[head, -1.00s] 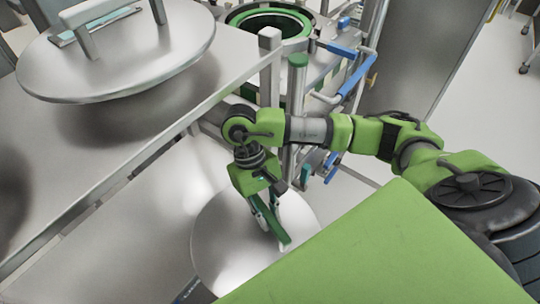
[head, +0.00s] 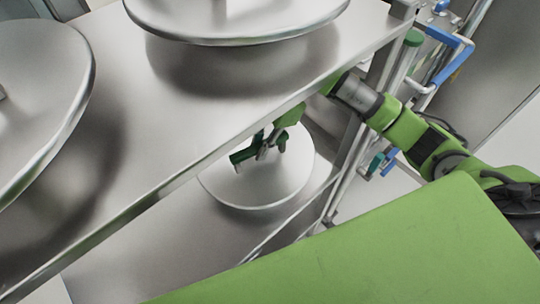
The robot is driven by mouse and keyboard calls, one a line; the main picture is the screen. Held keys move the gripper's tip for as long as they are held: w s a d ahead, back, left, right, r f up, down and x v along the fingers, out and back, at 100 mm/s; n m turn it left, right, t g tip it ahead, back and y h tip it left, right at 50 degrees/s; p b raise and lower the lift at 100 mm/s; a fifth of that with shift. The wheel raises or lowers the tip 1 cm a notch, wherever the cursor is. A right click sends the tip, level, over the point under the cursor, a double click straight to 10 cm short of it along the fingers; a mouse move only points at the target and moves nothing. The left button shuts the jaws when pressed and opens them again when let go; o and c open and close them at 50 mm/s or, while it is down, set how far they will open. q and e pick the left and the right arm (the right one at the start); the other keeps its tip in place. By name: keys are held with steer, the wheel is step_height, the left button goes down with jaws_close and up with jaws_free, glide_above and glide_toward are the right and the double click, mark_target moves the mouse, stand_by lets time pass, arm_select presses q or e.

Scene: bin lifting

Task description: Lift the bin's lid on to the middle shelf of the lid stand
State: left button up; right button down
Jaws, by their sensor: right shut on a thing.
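The bin's lid (head: 285,185), a round brushed-metal disc, is in the middle of the head view, below the top shelf of the lid stand. My right gripper (head: 262,150) is shut on the lid's handle, which the fingers mostly hide. The top shelf's front edge overlaps the far left part of the lid. The middle shelf (head: 165,265) of the lid stand shows below and left of the lid. I cannot tell whether the lid touches it or hangs above it. The bin and my left gripper are out of view.
Two more round metal lids, one at the left (head: 45,95) and one at the top (head: 240,22), are on the top shelf (head: 130,150). A stand post is close to my right arm. A metal frame with blue handles (head: 445,62) is at the upper right.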

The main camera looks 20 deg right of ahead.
steer(key=shift+w+a+r+m+t, duration=0.2)
steer(key=shift+w+r+m+t, duration=0.1)
steer(key=shift+w+m, duration=0.35)
steer(key=shift+f+b, duration=0.55)
steer(key=shift+f, duration=0.9)
steer(key=shift+w+f, duration=0.1)
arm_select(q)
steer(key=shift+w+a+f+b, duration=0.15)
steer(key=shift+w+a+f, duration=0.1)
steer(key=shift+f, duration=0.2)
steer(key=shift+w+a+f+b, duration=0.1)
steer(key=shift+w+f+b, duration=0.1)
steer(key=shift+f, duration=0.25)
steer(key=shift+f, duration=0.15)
